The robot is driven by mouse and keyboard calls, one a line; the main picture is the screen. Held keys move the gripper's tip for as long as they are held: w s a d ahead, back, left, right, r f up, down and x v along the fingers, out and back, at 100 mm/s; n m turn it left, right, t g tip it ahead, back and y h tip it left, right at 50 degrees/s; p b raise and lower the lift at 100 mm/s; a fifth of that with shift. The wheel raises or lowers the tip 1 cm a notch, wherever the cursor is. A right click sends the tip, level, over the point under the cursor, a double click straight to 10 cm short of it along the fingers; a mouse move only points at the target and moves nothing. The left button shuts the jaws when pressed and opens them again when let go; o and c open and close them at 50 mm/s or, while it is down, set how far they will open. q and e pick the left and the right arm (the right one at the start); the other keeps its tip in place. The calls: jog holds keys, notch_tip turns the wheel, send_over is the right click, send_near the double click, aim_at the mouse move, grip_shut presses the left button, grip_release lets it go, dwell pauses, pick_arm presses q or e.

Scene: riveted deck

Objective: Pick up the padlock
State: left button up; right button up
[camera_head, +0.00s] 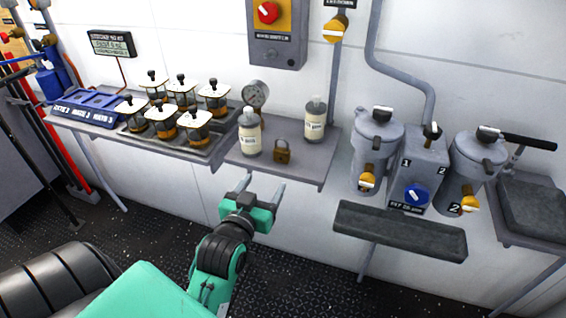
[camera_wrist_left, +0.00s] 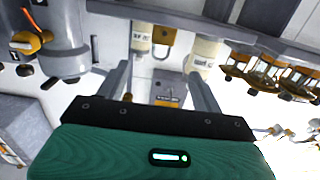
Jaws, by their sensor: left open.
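The padlock (camera_head: 282,152) is small and brass-coloured. It stands on the grey shelf (camera_head: 250,166) between two white bottles. My left gripper (camera_head: 262,185) is open and empty, in front of the shelf's front edge and apart from the padlock. Its two fingers also show in the left wrist view (camera_wrist_left: 161,86), spread apart with nothing between them. My right gripper is not in view.
One bottle (camera_head: 250,132) stands left of the padlock and another (camera_head: 315,120) behind it to the right. A pressure gauge (camera_head: 255,95) is behind. Several lidded jars (camera_head: 165,122) stand to the left. Grey canisters (camera_head: 375,150) are on the right. The floor below is open.

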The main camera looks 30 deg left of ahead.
pick_arm(q)
send_near(280, 154)
jog(key=x, duration=0.4)
jog(key=shift+w+d, duration=0.1)
jog(key=shift+w, duration=0.35)
jog(key=x, duration=0.4)
jog(key=shift+w+a+f+p, duration=0.15)
jog(key=shift+w+a+p, duration=0.1)
jog(key=shift+p, duration=0.05)
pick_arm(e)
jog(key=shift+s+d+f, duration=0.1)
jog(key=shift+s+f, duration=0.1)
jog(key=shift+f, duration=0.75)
pick_arm(q)
jog(key=shift+c, duration=0.5)
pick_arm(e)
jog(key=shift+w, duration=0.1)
pick_arm(q)
jog(key=c, duration=1)
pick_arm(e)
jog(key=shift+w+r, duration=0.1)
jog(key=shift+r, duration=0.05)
